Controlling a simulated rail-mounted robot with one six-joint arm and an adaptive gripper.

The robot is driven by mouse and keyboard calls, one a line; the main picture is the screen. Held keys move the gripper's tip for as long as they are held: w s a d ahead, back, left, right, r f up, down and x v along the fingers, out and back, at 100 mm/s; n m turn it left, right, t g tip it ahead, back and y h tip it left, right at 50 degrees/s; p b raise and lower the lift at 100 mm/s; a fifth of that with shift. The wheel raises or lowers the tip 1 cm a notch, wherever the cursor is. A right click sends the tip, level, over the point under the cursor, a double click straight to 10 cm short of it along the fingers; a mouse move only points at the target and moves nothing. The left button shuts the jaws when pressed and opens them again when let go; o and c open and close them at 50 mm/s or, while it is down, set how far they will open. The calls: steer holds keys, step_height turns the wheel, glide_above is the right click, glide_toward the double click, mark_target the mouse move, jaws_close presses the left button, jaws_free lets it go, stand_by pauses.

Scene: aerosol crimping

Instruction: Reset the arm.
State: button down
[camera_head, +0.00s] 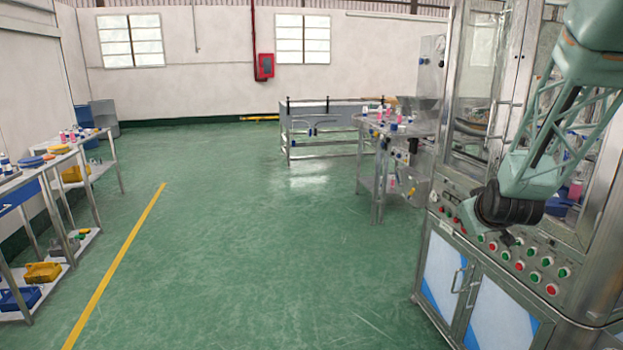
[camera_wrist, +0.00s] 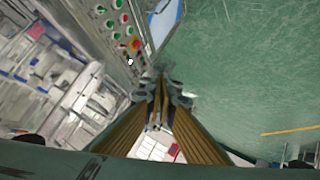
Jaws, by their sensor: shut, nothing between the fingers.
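My arm (camera_head: 560,120) hangs down at the right of the head view, in front of the crimping machine (camera_head: 440,205). Its dark wrist end is beside the machine's button panel. My gripper (camera_wrist: 163,92) shows in the wrist view with two long golden-brown fingers that converge at grey tips. It is shut, with nothing held between the tips. The fingers point towards the machine's edge and the green floor. In the head view I cannot clearly make out the fingers.
The button panel (camera_head: 535,262) with red and green buttons is close to my wrist. A metal bench (camera_head: 376,160) with bottles stands behind the machine. Shelves (camera_head: 60,155) with bottles and bins line the left wall. The green floor (camera_head: 230,240) between is clear.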

steer(key=s+a+r+g+y, duration=0.1)
steer(key=s+a+r, duration=0.2)
steer(key=s+a, duration=0.4)
steer(key=s+a+r+m+g, duration=0.1)
steer(key=s+a+r, duration=0.3)
steer(key=s, duration=0.5)
steer(key=s+a+r+g+y, duration=0.1)
steer(key=s+a+r, duration=0.2)
steer(key=s+a, duration=0.4)
steer(key=s+a+g, duration=0.2)
steer(key=s+a, duration=0.1)
steer(key=s, duration=1.2)
steer(key=s+a+r+m+g+y, duration=0.1)
steer(key=s+a, duration=0.2)
steer(key=s, duration=1.3)
steer(key=shift+a+g, duration=0.35)
steer(key=shift+g, duration=0.05)
steer(key=shift+w, duration=0.1)
